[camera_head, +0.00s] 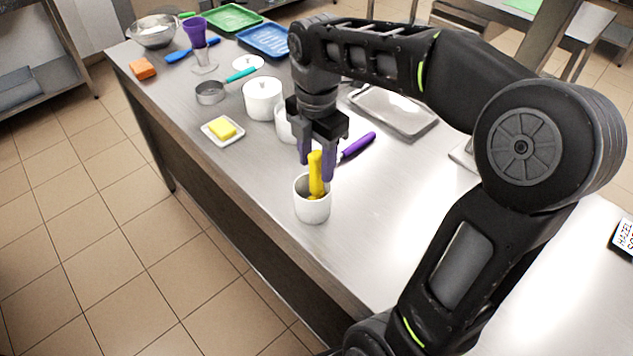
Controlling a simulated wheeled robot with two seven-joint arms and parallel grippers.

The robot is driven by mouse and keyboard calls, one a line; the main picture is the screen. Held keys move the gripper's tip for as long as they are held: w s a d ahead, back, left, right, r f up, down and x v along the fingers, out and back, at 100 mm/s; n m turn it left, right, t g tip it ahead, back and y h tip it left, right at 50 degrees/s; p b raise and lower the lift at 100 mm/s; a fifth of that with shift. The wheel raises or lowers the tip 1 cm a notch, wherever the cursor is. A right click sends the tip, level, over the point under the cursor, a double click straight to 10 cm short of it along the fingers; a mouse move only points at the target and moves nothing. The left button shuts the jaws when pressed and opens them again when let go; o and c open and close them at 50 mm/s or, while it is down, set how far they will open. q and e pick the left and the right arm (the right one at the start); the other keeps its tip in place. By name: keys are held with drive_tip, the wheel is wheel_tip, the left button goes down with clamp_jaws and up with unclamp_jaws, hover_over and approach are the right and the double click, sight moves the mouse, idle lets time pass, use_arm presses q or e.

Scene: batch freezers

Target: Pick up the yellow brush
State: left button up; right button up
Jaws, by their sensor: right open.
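The yellow brush (316,172) stands upright in a white cup (312,208) near the front edge of the metal counter, its handle up and its lower end hidden in the cup. My right gripper (316,168) points down over the cup. Its two purple-tipped fingers are apart, one on each side of the brush handle. I cannot tell whether either finger touches the handle. My left gripper is not in view.
A purple-handled tool (357,146) lies just behind the gripper. White canisters (262,98), a butter dish (223,130) and a metal tray (393,110) stand close by. An orange sponge (142,69) and coloured trays lie farther back. The counter right of the cup is clear.

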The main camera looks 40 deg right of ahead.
sight(316, 176)
wheel_tip(316, 176, down, 4)
drive_tip(key=shift+f+p, duration=0.15)
drive_tip(key=shift+p, duration=0.2)
idle(0.4)
clamp_jaws()
idle(0.3)
